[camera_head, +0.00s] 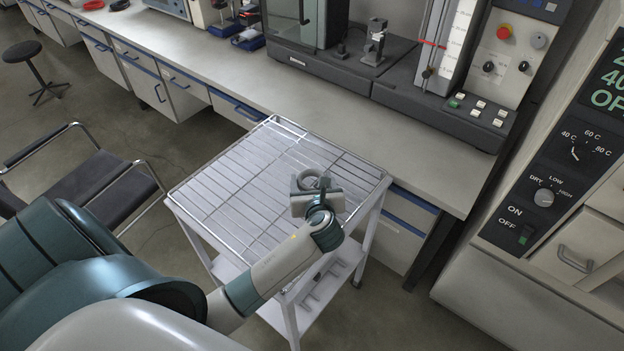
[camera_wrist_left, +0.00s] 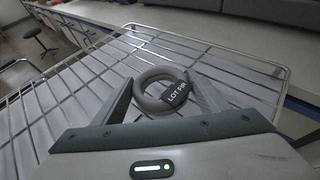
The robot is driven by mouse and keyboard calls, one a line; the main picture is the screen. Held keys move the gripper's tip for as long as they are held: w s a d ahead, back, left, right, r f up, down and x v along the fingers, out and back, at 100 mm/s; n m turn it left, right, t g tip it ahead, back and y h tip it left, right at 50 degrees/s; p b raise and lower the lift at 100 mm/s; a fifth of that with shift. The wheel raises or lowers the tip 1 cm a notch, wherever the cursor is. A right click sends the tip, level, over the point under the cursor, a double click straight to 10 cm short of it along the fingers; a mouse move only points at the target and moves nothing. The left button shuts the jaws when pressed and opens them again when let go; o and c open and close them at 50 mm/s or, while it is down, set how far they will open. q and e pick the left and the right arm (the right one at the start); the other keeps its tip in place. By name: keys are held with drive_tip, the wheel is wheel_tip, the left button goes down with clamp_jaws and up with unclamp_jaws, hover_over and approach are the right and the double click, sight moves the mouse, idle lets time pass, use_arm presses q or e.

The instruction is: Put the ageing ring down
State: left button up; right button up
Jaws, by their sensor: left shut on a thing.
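The ageing ring is a thick grey ring (camera_wrist_left: 150,88) with a dark label reading "LOT" and more. It shows between the two fingers of my left gripper (camera_wrist_left: 160,98) in the left wrist view, and the gripper is shut on it. In the head view the left gripper (camera_head: 317,182) is over the right part of the wire rack on top of a white trolley (camera_head: 225,185), with the grey ring (camera_head: 312,182) partly hidden by the gripper. I cannot tell whether the ring touches the rack wires. My right gripper is not in view.
The wire rack is otherwise bare, with free room to the left. A workbench (camera_head: 270,95) with a testing machine (camera_head: 440,95) stands behind it. A control cabinet (camera_head: 560,170) stands at the right, and a chair (camera_head: 95,185) at the left.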

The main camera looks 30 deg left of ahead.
use_arm(q)
drive_tip(key=o, duration=1.1)
drive_tip(key=shift+f, duration=0.1)
drive_tip(key=b+v, duration=0.1)
drive_tip(key=v, duration=1.1)
drive_tip(key=shift+r, duration=0.25)
